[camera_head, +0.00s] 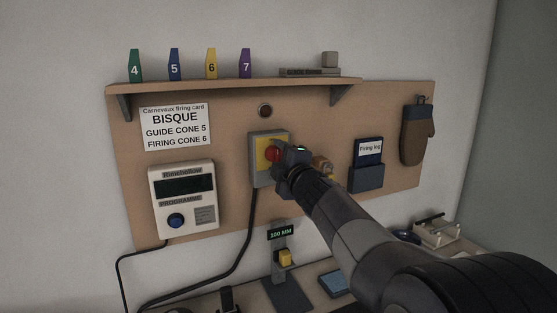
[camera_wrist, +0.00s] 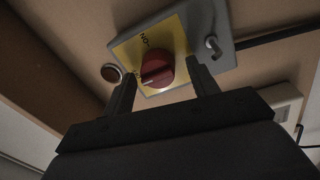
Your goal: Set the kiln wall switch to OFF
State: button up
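The kiln wall switch is a grey box with a yellow plate (camera_head: 262,145) and a red round knob (camera_head: 272,154) on the board. The wrist view shows the knob (camera_wrist: 157,70) close up, with ON lettering on the yellow plate (camera_wrist: 128,50) above it. A pale mark on the knob points to the lower left of that picture, toward lettering partly hidden by the left finger. My gripper (camera_wrist: 160,74) is open, with one finger on each side of the knob and visible gaps. In the head view my gripper (camera_head: 289,160) partly covers the switch's right side.
The kiln controller (camera_head: 183,199) with a blue button hangs left of the switch, below a firing card (camera_head: 175,127). A shelf (camera_head: 230,83) with numbered cones is above. A firing log holder (camera_head: 367,178) and a mitt (camera_head: 416,135) hang right. A metal hasp (camera_wrist: 212,47) sits on the switch box.

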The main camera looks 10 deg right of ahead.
jog(key=v, duration=1.1)
jog(key=shift+w, duration=0.1)
dwell(0.6)
